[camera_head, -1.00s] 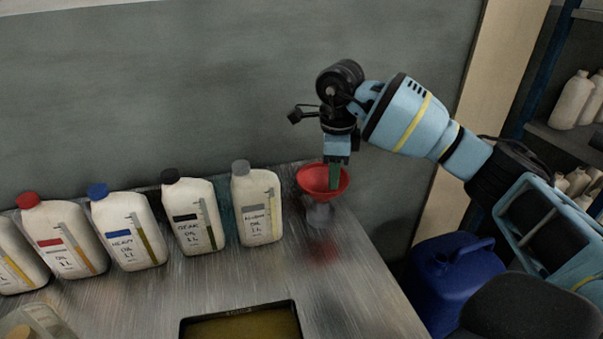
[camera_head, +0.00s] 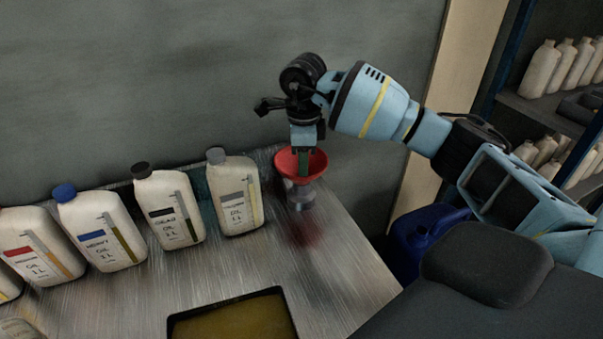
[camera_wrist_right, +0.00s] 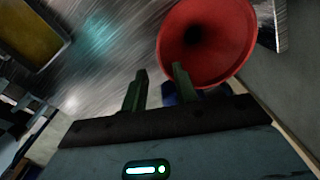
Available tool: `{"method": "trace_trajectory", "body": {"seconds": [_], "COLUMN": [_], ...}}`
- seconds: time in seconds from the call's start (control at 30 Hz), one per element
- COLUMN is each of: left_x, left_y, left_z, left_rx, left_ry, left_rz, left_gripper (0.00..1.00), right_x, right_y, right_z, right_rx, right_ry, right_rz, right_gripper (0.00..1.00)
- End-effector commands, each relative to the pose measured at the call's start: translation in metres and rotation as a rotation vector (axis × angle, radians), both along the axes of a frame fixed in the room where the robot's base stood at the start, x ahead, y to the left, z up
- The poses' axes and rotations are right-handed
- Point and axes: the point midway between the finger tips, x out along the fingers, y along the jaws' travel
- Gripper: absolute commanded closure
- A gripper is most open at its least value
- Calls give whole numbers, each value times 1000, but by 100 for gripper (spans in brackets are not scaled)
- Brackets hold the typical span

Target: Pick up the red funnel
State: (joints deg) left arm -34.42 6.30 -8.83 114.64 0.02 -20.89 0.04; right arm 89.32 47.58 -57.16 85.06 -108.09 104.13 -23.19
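The red funnel (camera_head: 316,162) is upright, mouth up, near the far right end of the metal table, above a small grey piece (camera_head: 301,197). I cannot tell whether that piece is a stand or its spout. My right gripper (camera_head: 304,172) points down at the funnel, a green finger reaching into its mouth. In the right wrist view the fingers (camera_wrist_right: 159,73) are spread apart. One overlaps the rim of the funnel (camera_wrist_right: 215,45) and the other is outside it. Contact with the wall cannot be told. My left gripper is out of view.
Several white oil bottles (camera_head: 178,212) stand in a row left of the funnel. A dark-rimmed tray of yellowish liquid (camera_head: 228,322) is at the front. A blue canister (camera_head: 418,238) is beyond the table's right edge. A grey wall (camera_head: 150,70) is close behind.

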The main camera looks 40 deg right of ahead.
Motion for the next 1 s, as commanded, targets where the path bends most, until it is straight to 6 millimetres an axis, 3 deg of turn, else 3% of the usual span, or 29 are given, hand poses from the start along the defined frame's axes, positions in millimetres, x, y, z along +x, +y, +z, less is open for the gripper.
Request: {"method": "trace_trajectory", "body": {"seconds": [0.27,0.57,0.8,1.0], "left_x": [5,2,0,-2], "left_y": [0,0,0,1], "left_z": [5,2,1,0], "left_rx": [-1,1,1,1], "left_ry": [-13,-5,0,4], "left_rz": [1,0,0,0], "left_gripper": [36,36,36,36], "right_x": [4,4,4,4], "right_y": [0,0,0,0], "right_z": [-35,-39,-39,-39], "right_rx": [0,0,0,1], "right_ry": [1,0,0,1], "right_rz": [0,1,1,1], "right_gripper": [71,71,100,100]}}
